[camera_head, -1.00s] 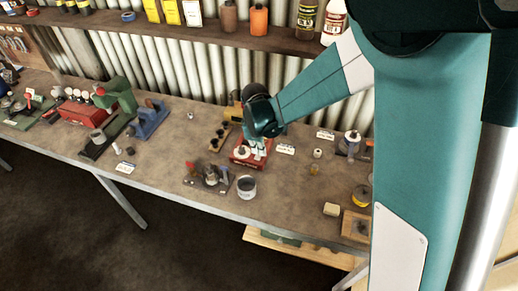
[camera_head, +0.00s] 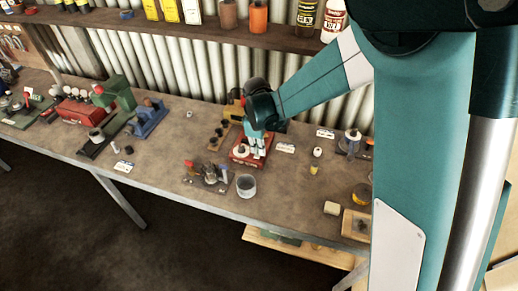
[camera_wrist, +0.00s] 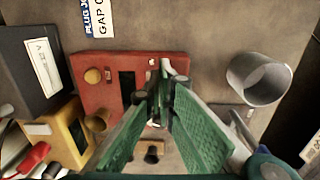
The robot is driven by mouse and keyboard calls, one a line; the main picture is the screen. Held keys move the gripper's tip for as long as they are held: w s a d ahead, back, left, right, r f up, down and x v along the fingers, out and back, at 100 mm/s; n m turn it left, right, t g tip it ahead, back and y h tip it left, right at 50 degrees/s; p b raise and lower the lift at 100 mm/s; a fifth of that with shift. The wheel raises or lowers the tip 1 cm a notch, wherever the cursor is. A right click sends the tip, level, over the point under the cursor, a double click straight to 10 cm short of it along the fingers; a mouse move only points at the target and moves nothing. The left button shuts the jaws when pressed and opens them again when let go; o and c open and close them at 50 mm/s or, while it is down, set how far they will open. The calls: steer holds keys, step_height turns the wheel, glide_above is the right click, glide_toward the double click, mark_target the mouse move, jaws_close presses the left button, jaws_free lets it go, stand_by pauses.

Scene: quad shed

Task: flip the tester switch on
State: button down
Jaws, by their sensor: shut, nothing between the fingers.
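A red box (camera_head: 249,162), which looks like the tester, sits on the bench below my gripper. In the wrist view the red box (camera_wrist: 97,62) shows a dark slot and a tan round knob (camera_wrist: 93,76). A small pale piece (camera_wrist: 153,62) stands near its upper right edge; I cannot tell whether it is the switch or how it is set. My gripper (camera_head: 257,152) points down over the box's right part. In the wrist view the green fingers of my gripper (camera_wrist: 164,85) come together at the tips, empty, and hide part of the box. Contact is unclear.
A grey cup (camera_wrist: 258,80) stands right of the red box in the wrist view; it also shows in the head view (camera_head: 246,187). A yellow device (camera_wrist: 68,138) and a dark box (camera_wrist: 30,70) are on the left.

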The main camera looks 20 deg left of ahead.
steer(key=shift+s, duration=0.5)
steer(key=shift+r, duration=0.1)
step_height(320, 180, up, 14)
steer(key=s+p, duration=0.1)
steer(key=s, duration=0.1)
steer(key=shift+f, duration=0.2)
stand_by(0.6)
steer(key=shift+d, duration=0.1)
stand_by(0.4)
